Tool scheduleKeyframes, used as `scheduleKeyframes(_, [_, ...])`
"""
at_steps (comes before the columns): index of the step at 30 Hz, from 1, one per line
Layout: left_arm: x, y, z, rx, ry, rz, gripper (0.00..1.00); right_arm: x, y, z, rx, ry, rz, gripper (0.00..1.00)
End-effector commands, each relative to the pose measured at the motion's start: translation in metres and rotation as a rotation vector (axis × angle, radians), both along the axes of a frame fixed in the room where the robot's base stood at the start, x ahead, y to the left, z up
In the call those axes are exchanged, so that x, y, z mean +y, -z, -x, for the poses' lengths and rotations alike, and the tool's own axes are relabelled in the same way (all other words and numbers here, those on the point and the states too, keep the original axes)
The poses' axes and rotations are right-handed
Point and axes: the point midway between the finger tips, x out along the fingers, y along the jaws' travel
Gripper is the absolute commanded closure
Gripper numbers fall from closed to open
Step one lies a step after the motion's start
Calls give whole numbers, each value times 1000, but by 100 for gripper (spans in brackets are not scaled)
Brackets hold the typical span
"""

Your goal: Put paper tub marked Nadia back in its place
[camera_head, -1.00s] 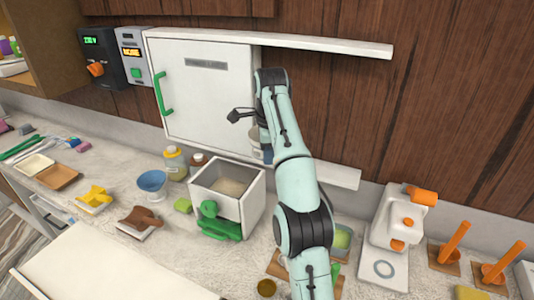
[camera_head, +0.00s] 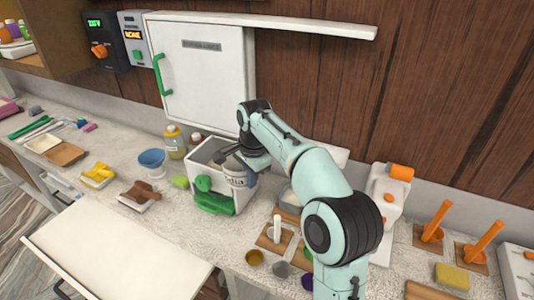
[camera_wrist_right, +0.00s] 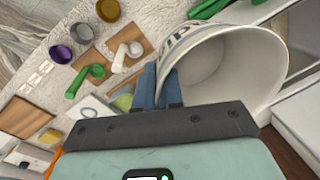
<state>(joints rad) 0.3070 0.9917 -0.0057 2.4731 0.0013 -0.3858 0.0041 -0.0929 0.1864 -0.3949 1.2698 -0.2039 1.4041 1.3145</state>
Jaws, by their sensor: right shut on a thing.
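My right gripper (camera_head: 232,158) is shut on the tub's wall near the rim. Its blue fingers (camera_wrist_right: 160,88) pinch the wall in the right wrist view, where the tub's inside looks empty. The tub is in front of the right part of a white open box (camera_head: 206,150) and hides some of it. I cannot tell whether they touch. My left gripper is not in view.
A white wall cabinet (camera_head: 205,85) with a green handle is behind the box. A green scoop-like thing (camera_head: 212,200) is at the box's front. A blue bowl (camera_head: 152,160) and bottles (camera_head: 175,143) stand to the left. Small cups (camera_head: 255,257) stand at the front right.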

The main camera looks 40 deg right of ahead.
Motion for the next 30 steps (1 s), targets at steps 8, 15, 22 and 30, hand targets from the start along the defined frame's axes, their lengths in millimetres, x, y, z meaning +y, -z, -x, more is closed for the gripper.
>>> scheduleKeyframes(8, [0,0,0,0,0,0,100,99,102,-15,12,-736,-3,100])
scheduleKeyframes(15, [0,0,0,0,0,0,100,163,168,-26,8,-1237,-1,100])
scheduleKeyframes(22, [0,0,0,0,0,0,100,202,207,-33,5,-1543,2,100])
scheduleKeyframes(30, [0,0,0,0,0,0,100,214,217,-35,4,-1638,6,100])
